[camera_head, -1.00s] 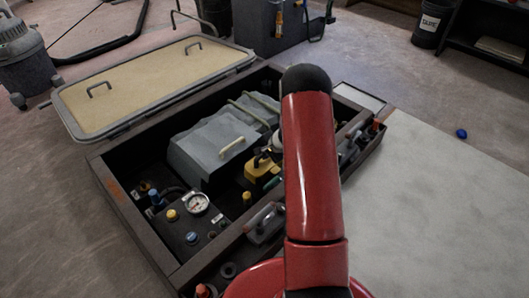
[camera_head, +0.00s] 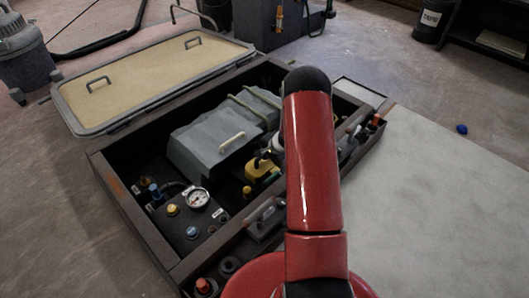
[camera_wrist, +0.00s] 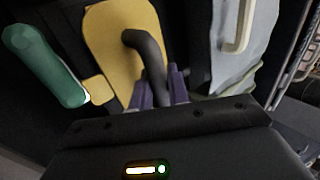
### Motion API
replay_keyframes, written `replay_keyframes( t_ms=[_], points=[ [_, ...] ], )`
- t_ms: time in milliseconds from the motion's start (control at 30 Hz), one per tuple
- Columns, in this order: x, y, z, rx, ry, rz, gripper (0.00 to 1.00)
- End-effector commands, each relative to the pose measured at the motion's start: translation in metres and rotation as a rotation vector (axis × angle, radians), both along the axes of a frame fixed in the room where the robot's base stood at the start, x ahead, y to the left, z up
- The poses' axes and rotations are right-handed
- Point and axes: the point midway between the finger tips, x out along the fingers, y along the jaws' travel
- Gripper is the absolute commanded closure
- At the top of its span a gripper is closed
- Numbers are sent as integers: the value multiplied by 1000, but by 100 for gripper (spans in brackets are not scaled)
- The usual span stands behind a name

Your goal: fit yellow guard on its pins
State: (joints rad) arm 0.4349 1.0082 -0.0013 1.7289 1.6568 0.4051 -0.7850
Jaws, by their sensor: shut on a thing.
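The yellow guard (camera_head: 262,172) is inside the open bay, beside the grey covered unit and partly hidden by my arm in the head view. In the wrist view the guard (camera_wrist: 116,40) is a flat yellow plate with a dark curved handle. My gripper (camera_wrist: 160,92) is shut on that handle, its two purple fingers on either side of it. In the head view the gripper is mostly hidden behind my red arm. I cannot make out the pins, nor whether the guard touches them.
A grey covered unit (camera_head: 222,135) with a pale handle stands beside the guard. A green cylinder (camera_wrist: 45,65) lies close on the other side in the wrist view. A panel with a gauge (camera_head: 198,198) is at the near left. The bay's dark rim (camera_head: 130,215) surrounds them.

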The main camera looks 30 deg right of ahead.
Motion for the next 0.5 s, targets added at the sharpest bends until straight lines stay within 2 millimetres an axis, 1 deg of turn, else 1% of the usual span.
replay_keyframes(
  t_ms=[267,300,433,467,500],
  points=[
    [0,0,-9,0,-1,-1,100],
    [0,0,-8,0,-1,-1,77],
    [0,0,-8,0,-1,-1,60],
    [0,0,-8,0,-1,0,57],
    [0,0,-8,0,-1,0,57]
  ],
)
